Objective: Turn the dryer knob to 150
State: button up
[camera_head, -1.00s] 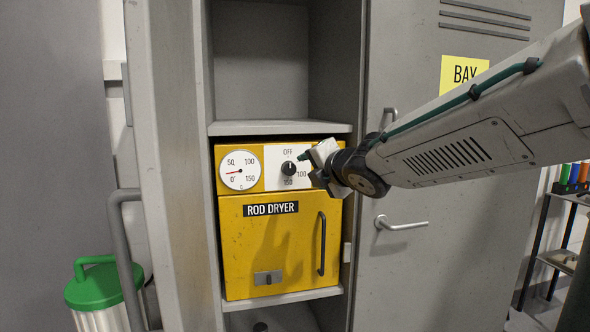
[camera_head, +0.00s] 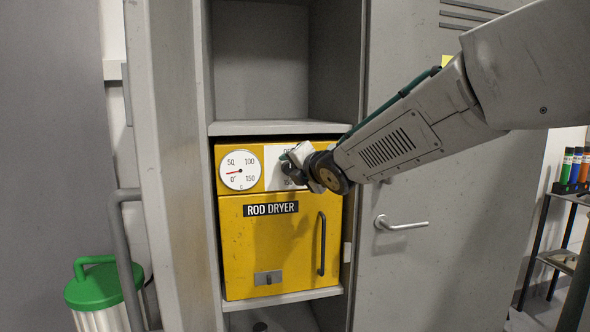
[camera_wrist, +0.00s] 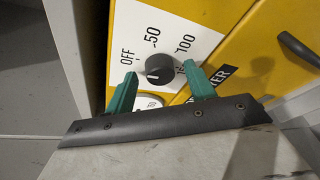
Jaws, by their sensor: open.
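The yellow rod dryer (camera_head: 255,255) sits in the open locker bay. In the wrist view its black round knob (camera_wrist: 162,69) is on a white plate (camera_wrist: 185,22) marked OFF, 50 and 100, with another label partly hidden by the right finger. A pale mark shows on the knob's lower left side; its exact setting is hard to tell. My gripper (camera_wrist: 160,70) is open, with one green finger on each side of the knob. I cannot tell whether either touches it. In the head view my gripper (camera_head: 291,163) covers the knob and most of the plate.
The round gauge (camera_head: 240,167) left of the plate has its red needle near 0. The dryer's door handle (camera_head: 321,243) is below. Grey locker walls flank the dryer, with a shelf (camera_head: 280,128) just above. A locker door with a handle (camera_head: 402,224) is at right.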

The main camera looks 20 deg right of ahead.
jog(key=c, duration=1)
